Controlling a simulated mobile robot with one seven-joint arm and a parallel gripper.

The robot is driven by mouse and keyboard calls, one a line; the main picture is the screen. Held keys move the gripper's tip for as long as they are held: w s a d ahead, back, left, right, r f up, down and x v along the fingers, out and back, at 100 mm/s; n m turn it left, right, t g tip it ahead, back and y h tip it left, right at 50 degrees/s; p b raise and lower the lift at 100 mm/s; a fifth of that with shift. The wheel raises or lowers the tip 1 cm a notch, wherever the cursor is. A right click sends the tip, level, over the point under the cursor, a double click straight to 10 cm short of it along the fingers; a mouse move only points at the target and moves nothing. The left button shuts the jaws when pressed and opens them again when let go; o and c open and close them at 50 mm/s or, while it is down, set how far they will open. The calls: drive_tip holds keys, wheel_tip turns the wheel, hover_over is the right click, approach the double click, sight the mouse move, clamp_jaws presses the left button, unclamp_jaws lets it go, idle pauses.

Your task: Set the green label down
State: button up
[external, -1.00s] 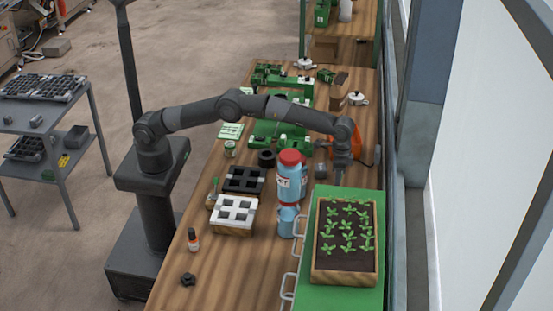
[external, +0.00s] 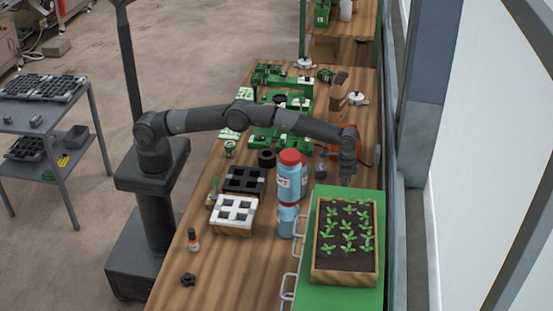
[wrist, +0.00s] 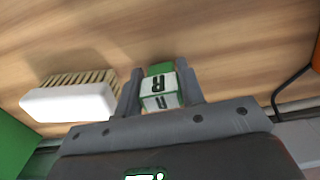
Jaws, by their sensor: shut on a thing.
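In the wrist view my gripper (wrist: 161,82) is shut on the green label (wrist: 160,92), a small block with a green side and white faces with dark letters. Wooden table surface (wrist: 220,40) shows beyond it; I cannot tell whether the label touches the wood. In the external view my gripper (external: 347,181) points down at the far end of the green mat (external: 310,270), close to the right side of the table. The label is too small or hidden to make out there.
A white-backed brush (wrist: 70,102) lies left of my gripper in the wrist view. The wooden planter of seedlings (external: 345,278) stands close by on the green mat. A blue bottle with a red cap (external: 290,178) stands to the left. An orange object (external: 372,133) is behind my gripper.

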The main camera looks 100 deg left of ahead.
drive_tip(key=shift+f, duration=0.15)
drive_tip(key=o, duration=1)
